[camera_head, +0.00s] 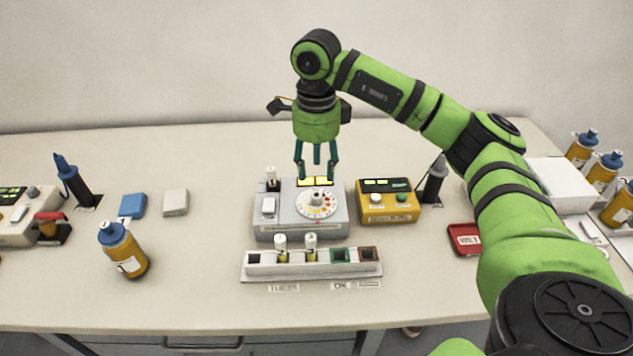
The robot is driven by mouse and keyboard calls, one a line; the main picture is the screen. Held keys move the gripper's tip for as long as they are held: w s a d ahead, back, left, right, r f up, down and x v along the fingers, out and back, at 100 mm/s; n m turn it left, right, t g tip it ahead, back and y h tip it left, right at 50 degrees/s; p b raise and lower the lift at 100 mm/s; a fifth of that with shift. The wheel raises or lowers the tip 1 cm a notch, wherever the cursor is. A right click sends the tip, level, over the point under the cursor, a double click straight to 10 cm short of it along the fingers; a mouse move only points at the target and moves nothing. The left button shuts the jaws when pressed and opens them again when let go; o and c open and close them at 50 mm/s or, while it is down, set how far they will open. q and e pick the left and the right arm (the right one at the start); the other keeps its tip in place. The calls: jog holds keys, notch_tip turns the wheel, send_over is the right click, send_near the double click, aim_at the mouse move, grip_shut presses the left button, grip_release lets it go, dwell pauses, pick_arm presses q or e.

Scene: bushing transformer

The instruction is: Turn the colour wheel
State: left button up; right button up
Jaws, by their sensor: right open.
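The colour wheel (317,204) is a white round dial with small coloured dots around its face. It sits on top of a grey instrument box (272,227) near the middle of the table. My right gripper (316,178) points down with its fingers apart and empty, at the rear of the wheel. Its fingertips overlap the lit yellow displays (316,182) behind the wheel; I cannot tell whether they touch anything. My left gripper is out of view.
A tube rack (312,265) stands in front of the box, and a white-capped tube (272,178) at its back left. A yellow instrument (388,205) is close on the right. An orange bottle (125,255) stands left. The front table edge is clear.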

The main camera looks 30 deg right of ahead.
jog(key=shift+r, duration=2.25)
